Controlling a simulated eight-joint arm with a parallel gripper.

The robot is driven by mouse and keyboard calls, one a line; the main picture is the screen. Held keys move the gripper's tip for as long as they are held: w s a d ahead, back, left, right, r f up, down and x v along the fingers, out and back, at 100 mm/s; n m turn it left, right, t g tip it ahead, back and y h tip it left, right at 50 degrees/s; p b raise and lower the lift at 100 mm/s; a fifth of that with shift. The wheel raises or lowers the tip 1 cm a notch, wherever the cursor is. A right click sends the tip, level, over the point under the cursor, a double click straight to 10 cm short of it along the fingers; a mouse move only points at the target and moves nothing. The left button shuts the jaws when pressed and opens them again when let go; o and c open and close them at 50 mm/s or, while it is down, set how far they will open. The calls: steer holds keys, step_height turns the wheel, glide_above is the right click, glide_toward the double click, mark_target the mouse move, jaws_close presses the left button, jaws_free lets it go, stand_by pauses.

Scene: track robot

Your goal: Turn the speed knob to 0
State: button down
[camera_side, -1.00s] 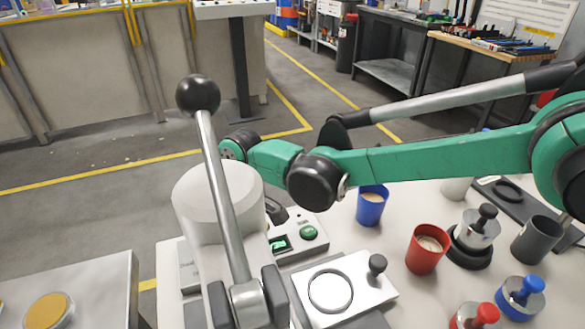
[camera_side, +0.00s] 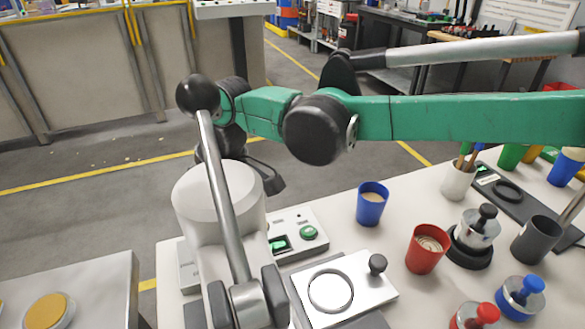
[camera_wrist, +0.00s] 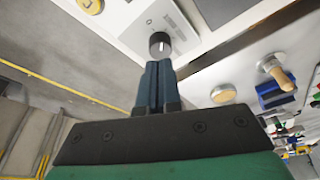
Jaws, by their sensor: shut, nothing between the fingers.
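A round black knob (camera_wrist: 160,43) with a pale pointer line sits on a light panel (camera_wrist: 128,38) in the wrist view. Its scale markings are too small to read. My gripper (camera_wrist: 158,64) is shut and empty, its two dark fingers side by side. The fingertips appear just below the knob in the picture; the depth gap is hard to judge. In the side view my gripper (camera_side: 268,180) is partly hidden behind the white cylinder and lever, above the table. The knob cannot be made out in the side view.
A ball-topped lever (camera_side: 222,190) stands in front of a white cylinder (camera_side: 190,200). A control box with a green button (camera_side: 308,232) is beside them. A blue cup (camera_side: 371,205) and a red cup (camera_side: 427,250) stand to the right.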

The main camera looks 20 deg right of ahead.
steer(key=shift+s+a+f, duration=0.1)
steer(key=shift+s+f, duration=0.05)
steer(key=shift+f, duration=1.55)
steer(key=shift+s+a+f, duration=0.1)
steer(key=shift+s+f, duration=0.05)
steer(key=shift+f, duration=1.5)
steer(key=shift+w+a, duration=0.15)
steer(key=shift+a, duration=0.05)
steer(key=shift+w+d, duration=0.2)
steer(key=shift+w, duration=0.05)
steer(key=shift+w+d, duration=0.15)
steer(key=shift+w, duration=0.15)
steer(key=shift+d, duration=0.4)
steer(key=a+v, duration=0.1)
steer(key=v, duration=0.5)
steer(key=shift+w, duration=0.25)
